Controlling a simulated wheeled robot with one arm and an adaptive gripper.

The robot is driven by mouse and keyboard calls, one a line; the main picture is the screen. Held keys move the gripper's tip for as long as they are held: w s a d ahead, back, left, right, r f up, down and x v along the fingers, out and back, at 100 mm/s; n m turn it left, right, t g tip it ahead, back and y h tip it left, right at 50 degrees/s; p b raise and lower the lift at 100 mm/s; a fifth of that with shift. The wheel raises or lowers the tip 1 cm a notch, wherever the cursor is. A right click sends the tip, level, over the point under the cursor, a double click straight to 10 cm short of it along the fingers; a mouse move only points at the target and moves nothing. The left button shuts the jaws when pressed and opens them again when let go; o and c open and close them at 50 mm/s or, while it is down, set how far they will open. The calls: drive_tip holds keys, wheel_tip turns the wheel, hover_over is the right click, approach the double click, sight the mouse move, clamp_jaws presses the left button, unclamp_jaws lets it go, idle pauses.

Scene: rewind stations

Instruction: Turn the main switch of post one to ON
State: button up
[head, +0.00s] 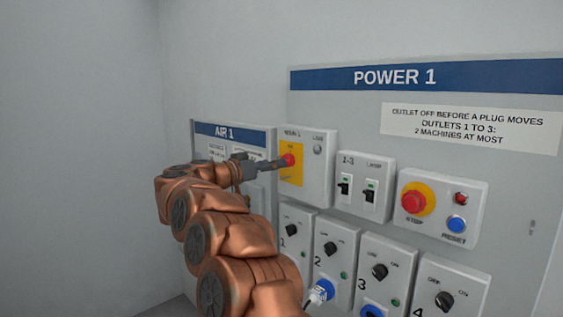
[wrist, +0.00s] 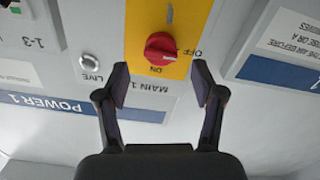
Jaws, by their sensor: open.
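The main switch (head: 290,160) of post one is a red knob on a yellow plate, on a grey box marked MAIN 1. In the wrist view the picture is upside down and the knob (wrist: 160,45) shows between the fingers, just beyond their tips. ON is printed below it there and OFF to its right. A pale line on the knob seems to lie towards OFF, but it is small. My gripper (wrist: 161,78) is open and empty, with a finger to each side of the knob, apart from it. In the head view my gripper (head: 272,164) reaches the knob from the left.
The LIVE lamp (wrist: 89,62) beside the switch looks pale and unlit. Right of it are a 1-3 switch box (head: 360,187), a red STOP button (head: 413,201) and a blue RESET button (head: 456,224). Numbered outlets sit below. The AIR 1 panel (head: 225,131) is behind my arm.

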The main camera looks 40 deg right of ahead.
sight(287, 160)
drive_tip(key=shift+d, duration=2.3)
drive_tip(key=shift+a, duration=0.1)
drive_tip(key=c, duration=1.1)
